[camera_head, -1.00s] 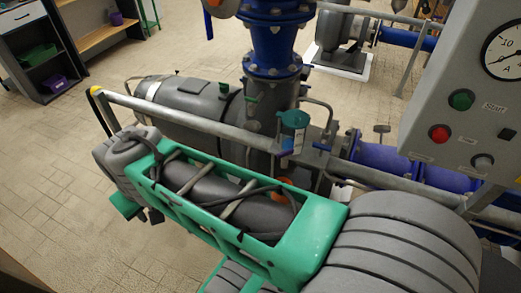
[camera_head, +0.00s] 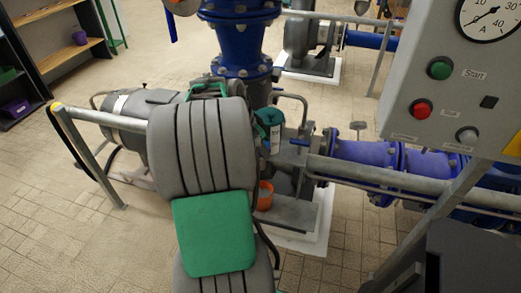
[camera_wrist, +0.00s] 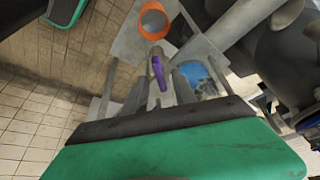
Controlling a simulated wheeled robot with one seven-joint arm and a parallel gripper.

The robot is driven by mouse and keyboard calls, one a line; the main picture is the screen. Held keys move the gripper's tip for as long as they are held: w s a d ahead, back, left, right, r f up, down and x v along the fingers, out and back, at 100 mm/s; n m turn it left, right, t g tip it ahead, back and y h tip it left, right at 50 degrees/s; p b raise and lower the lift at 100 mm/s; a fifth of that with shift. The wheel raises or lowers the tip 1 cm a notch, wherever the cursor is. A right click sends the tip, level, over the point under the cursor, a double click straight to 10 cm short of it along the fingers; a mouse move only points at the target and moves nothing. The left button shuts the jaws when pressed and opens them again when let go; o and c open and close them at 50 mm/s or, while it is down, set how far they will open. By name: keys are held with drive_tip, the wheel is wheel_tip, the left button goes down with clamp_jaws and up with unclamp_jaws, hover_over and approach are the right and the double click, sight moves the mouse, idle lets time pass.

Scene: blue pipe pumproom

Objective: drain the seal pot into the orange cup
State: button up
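The seal pot (camera_head: 270,138), a small vessel with a teal top, stands beside the grey pump pipework in the head view. The orange cup (camera_head: 264,195) is below it, partly hidden by my arm. In the wrist view the orange cup (camera_wrist: 154,32) is at the top, its round mouth showing. A purple lever (camera_wrist: 159,72) is just below it in the picture. My gripper (camera_wrist: 157,86) has its grey fingers apart, with the lever between them in the picture. I cannot tell whether they touch it. In the head view my arm hides the gripper.
A control panel (camera_head: 455,85) with gauge and buttons stands at the right. A grey rail (camera_head: 400,184) crosses in front of the blue pipes (camera_head: 365,152). Another rail (camera_head: 100,118) is at the left. Open tiled floor (camera_head: 70,230) is at the lower left.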

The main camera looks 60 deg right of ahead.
drive_tip(key=shift+d+f, duration=0.1)
drive_tip(key=shift+f, duration=0.1)
drive_tip(key=shift+c, duration=0.4)
clamp_jaws()
